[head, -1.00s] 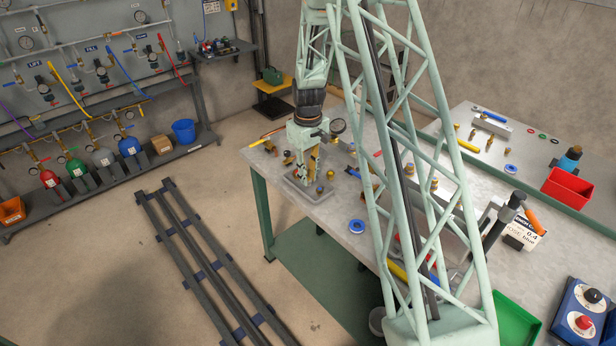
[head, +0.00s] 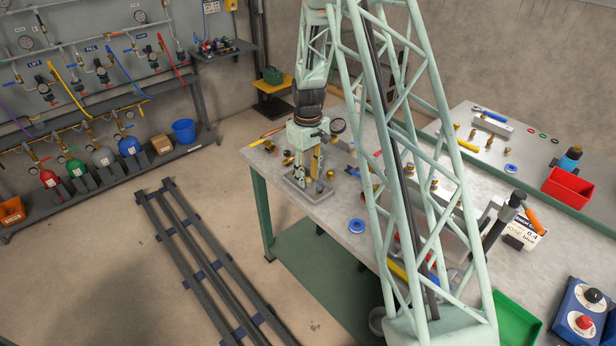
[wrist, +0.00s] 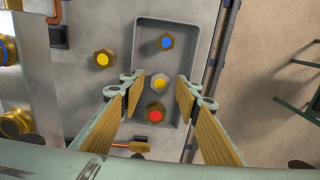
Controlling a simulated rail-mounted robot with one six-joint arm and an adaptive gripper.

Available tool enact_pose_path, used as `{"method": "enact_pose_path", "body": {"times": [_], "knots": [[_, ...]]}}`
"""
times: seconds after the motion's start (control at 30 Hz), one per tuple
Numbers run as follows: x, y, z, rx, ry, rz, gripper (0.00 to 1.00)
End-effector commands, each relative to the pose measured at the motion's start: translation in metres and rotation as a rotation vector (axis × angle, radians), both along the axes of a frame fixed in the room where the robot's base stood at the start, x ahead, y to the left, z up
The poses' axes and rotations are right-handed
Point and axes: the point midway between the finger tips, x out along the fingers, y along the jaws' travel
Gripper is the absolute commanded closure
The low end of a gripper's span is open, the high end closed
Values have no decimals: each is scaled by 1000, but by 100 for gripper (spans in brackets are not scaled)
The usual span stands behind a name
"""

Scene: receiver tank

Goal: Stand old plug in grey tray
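The grey tray (wrist: 147,28) lies under my gripper (wrist: 160,93) in the wrist view; its rim also shows in the head view (head: 312,200). My gripper is open, with its fingertips over the tray. A yellow-topped brass plug (wrist: 159,84) stands upright in the tray between the fingertips, with a gap on each side. A dark plug with a blue top (wrist: 166,42) stands farther up in the tray. A red-topped plug (wrist: 155,114) stands between the fingers, nearer my wrist. I cannot tell which one is the old plug. In the head view my gripper (head: 308,182) partly hides the tray.
Another yellow-topped brass plug (wrist: 103,59) stands on the bench left of the tray. The bench edge is close on the right.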

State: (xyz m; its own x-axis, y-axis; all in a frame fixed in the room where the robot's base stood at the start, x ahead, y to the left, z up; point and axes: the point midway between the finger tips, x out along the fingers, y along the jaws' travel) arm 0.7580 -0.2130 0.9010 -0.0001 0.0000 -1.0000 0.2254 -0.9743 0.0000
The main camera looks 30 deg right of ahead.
Motion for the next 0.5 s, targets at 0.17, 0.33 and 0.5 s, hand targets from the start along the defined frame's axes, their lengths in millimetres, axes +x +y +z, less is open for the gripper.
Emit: {"method": "enact_pose_path", "body": {"times": [0.17,0.33,0.5], "knots": [[0,0,7,0,-1,0,70],[1,0,23,-1,-1,0,70],[0,0,43,-1,-1,0,70]]}}
